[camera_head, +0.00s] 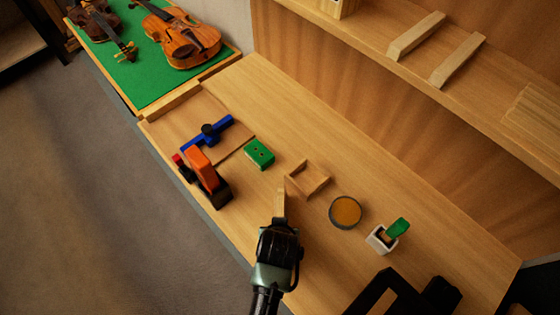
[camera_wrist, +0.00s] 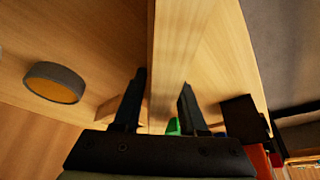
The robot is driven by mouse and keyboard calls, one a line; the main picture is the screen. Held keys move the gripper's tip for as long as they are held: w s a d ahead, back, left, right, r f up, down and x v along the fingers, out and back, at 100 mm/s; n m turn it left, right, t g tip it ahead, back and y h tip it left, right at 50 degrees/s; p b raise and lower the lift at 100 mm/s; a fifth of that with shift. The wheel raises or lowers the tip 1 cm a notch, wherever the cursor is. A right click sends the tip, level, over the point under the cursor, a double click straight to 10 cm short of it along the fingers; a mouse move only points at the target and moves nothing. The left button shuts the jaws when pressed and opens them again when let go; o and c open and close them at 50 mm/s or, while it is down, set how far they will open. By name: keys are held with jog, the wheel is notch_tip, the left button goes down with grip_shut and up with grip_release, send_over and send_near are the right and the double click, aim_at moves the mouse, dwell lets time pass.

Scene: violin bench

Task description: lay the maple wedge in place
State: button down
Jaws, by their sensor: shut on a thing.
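The maple wedge (camera_head: 281,202) is a pale, narrow strip of wood that sticks out beyond the tip of my gripper (camera_head: 280,220) in the head view. In the wrist view the wedge (camera_wrist: 177,45) passes between the two dark fingers of my gripper (camera_wrist: 164,80), which is shut on it. A small open-topped wooden frame (camera_head: 321,186) is on the bench just beyond and to the right of the wedge; they look apart. I cannot tell how high the wedge is above the bench. The fingers and gripper body hide part of it.
A round dark-rimmed tin (camera_head: 345,211) and a white holder with a green-topped item (camera_head: 398,228) are to the right. A green block (camera_head: 259,153), an orange-and-black tool (camera_head: 203,172) and a blue bar (camera_head: 222,125) are beyond, left. Violins (camera_head: 182,40) lie on green cloth. Bare bench (camera_head: 400,190) lies along the back.

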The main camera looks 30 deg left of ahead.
jog(key=shift+f, duration=0.15)
jog(key=shift+c, duration=2.2)
grip_release()
